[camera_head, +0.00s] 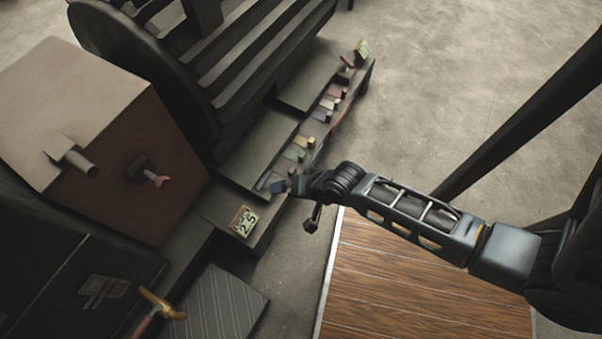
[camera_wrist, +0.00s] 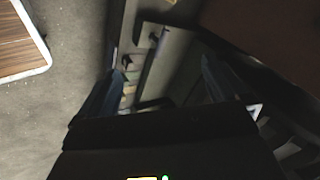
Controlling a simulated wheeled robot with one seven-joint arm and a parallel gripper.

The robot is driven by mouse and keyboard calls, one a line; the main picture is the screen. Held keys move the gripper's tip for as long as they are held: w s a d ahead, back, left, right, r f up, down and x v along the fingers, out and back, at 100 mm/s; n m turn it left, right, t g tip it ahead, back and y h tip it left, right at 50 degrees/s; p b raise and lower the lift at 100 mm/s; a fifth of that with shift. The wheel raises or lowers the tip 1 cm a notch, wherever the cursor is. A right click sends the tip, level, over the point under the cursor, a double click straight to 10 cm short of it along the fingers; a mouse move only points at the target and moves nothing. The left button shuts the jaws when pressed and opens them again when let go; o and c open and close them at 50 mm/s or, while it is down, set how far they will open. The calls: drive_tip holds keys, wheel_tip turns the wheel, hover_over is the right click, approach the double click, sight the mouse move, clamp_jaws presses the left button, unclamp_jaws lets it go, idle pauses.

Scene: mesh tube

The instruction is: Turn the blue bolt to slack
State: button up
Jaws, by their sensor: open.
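A row of small coloured bolts or levers with pale ends runs along the edge of the dark machine's ledge in the head view. A bluish one (camera_head: 320,115) sits in the middle of the row, between reddish ones and the yellow and green ones; I cannot tell for sure that it is the blue bolt. My gripper (camera_head: 283,186) is over the near end of the ledge, below the row. In the wrist view my gripper (camera_wrist: 160,70) is open and empty, its two dark fingers apart, with part of the coloured row beyond the left finger.
A big brown box (camera_head: 130,190) with a protruding knob fills the left. A wooden platform (camera_head: 420,280) lies below my arm. Concrete floor is open at upper right.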

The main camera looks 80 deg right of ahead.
wheel_tip(320, 180, up, 6)
drive_tip(key=s+a+n+t+p, duration=0.1)
drive_tip(key=s+a+n, duration=0.1)
drive_tip(key=shift+f+n, duration=0.25)
drive_tip(key=shift+n, duration=0.15)
